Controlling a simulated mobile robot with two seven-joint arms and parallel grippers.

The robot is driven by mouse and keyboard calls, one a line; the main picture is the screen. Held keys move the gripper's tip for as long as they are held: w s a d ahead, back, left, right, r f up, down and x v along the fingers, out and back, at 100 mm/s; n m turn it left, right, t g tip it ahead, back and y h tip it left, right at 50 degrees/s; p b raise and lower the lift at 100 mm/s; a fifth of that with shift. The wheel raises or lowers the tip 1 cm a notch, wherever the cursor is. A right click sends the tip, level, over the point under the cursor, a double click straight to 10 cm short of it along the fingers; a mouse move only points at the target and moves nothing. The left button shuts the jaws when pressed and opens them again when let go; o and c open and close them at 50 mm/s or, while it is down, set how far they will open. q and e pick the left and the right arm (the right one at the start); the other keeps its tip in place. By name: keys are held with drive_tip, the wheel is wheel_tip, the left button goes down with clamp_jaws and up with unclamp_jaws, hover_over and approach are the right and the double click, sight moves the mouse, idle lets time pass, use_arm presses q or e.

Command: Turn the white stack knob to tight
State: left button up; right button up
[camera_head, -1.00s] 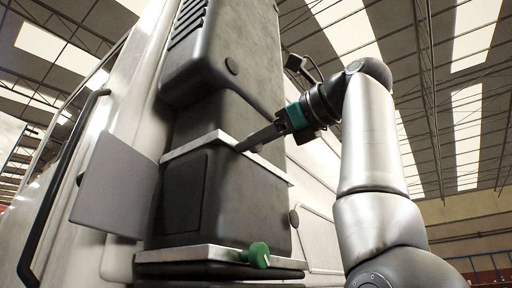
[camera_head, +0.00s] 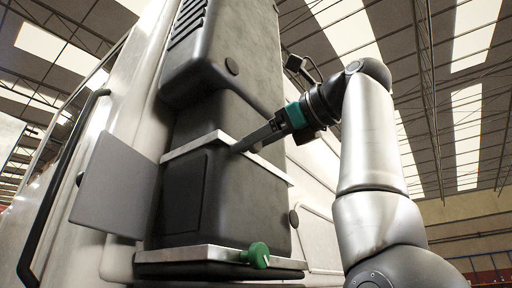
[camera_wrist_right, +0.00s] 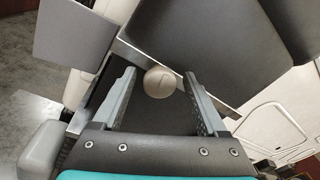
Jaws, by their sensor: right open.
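The white knob (camera_wrist_right: 159,83) shows in the right wrist view as a round pale disc on the dark stack. In the head view I cannot make it out; the stack (camera_head: 235,195) is a tall dark housing with metal bands. My right gripper (camera_head: 240,148) reaches in from the right at the upper metal band. In the wrist view my right gripper (camera_wrist_right: 159,74) is open, with one finger on each side of the white knob. I cannot tell whether either finger touches it. My left gripper is not in view.
A green knob (camera_head: 258,255) sits on the lower metal band (camera_head: 200,254). A grey flap (camera_head: 113,187) sticks out left of the stack, near a dark handrail (camera_head: 55,190). The pale vehicle body stands behind. Open air lies right of my arm.

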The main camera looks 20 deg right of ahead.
drive_tip(key=b+v, duration=0.3)
drive_tip(key=v, duration=1.2)
drive_tip(key=shift+d, duration=0.1)
